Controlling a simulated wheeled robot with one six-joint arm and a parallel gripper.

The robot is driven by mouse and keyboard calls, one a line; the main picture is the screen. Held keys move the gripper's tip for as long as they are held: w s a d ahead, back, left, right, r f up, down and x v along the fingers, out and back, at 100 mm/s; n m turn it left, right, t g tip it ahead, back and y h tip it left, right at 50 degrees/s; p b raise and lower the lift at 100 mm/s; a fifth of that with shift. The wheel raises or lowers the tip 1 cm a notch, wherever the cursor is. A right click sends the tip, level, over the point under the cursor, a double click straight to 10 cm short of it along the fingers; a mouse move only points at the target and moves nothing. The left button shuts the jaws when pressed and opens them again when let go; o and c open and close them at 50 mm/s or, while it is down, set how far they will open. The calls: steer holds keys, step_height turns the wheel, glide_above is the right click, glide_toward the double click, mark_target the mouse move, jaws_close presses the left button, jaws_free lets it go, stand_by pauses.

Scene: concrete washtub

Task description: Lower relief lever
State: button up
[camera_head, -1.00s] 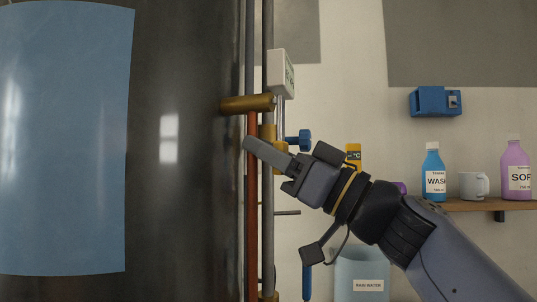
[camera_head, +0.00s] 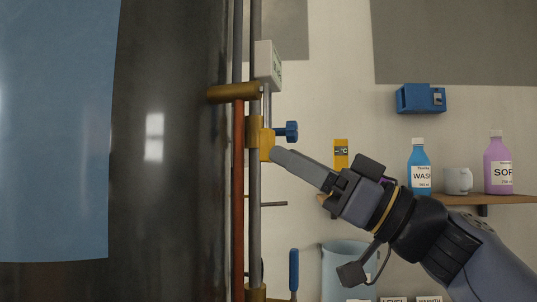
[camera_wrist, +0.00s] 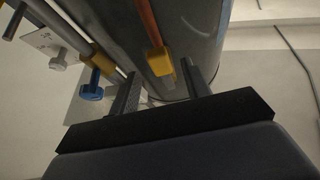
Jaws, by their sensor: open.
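My gripper (camera_head: 278,156) is at the right of the upright pipes, its fingertips by a yellow fitting (camera_head: 266,140) with a blue knob (camera_head: 288,131). In the wrist view my gripper (camera_wrist: 160,70) has its two fingers apart, with a yellow block (camera_wrist: 160,62) on an orange-red rod showing between and beyond them. I cannot tell whether they touch it. A brass cylinder (camera_head: 232,92) lies across the pipes above. A blue handle (camera_head: 294,268) hangs upright lower down. I cannot tell which of these parts is the relief lever.
A large dark metal tank (camera_head: 170,210) fills the left. A white box (camera_head: 268,63) sits on the pipes, and a thin grey rod (camera_head: 270,204) sticks out below. A light-blue bucket (camera_head: 340,265) stands low. A shelf (camera_head: 455,199) with bottles is at the right.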

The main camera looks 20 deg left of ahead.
mark_target(270, 145)
steer(key=shift+v, duration=1.9)
steer(key=shift+a, duration=0.15)
steer(key=p+x, duration=0.2)
steer(key=x, duration=0.9)
steer(key=shift+r+p, duration=0.2)
steer(key=shift+p, duration=0.1)
steer(key=shift+d+f+p, duration=0.2)
steer(key=shift+d+p, duration=0.05)
steer(key=shift+p, duration=0.15)
steer(key=shift+f+b, duration=0.25)
steer(key=shift+b, duration=0.4)
